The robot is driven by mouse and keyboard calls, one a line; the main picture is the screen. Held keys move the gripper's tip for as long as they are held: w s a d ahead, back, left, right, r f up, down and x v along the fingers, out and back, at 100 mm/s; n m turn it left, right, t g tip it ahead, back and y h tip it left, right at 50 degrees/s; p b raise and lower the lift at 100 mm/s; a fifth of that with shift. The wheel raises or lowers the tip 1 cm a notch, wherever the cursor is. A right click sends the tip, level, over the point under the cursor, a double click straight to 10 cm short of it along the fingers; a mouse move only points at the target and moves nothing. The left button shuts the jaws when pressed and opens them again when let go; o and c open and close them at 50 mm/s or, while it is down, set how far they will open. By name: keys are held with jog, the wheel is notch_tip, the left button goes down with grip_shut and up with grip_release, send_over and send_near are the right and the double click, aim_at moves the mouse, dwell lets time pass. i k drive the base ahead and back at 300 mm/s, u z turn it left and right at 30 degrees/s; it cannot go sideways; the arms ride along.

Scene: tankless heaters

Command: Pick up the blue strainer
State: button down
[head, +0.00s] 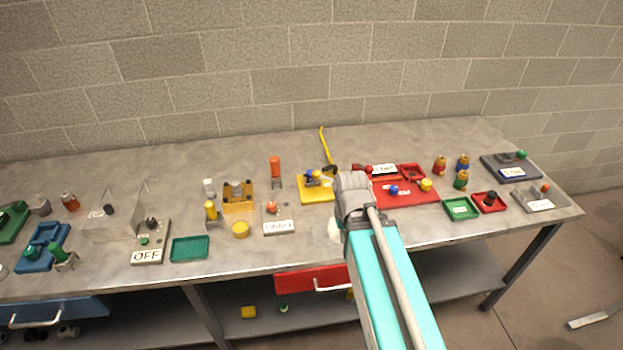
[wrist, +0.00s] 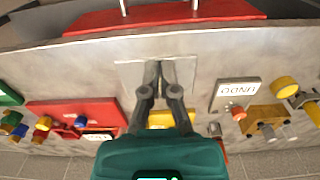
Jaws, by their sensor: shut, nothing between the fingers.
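I cannot tell for certain which blue thing is the strainer. A small blue part (head: 311,176) sits on a yellow plate (head: 316,194) in the middle of the bench. Another small blue part (head: 394,190) sits on a red tray (head: 412,199) to its right. The red tray also shows in the wrist view (wrist: 108,113) at left, with a blue part (wrist: 81,122) on it. My gripper (wrist: 165,64) is shut and empty, its fingers together over a pale square patch on the bench. In the head view my arm hides the bench beneath it.
A sign block (head: 279,227) and a yellow cup (head: 240,229) stand left of my arm. A green tray (head: 189,249) lies further left. Small red and green trays (head: 461,209) lie at right. A red drawer (head: 300,280) is under the bench front edge.

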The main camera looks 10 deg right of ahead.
aim_at(310, 180)
jog(key=z, duration=2.05)
jog(key=k, duration=0.35)
jog(key=u, duration=1.05)
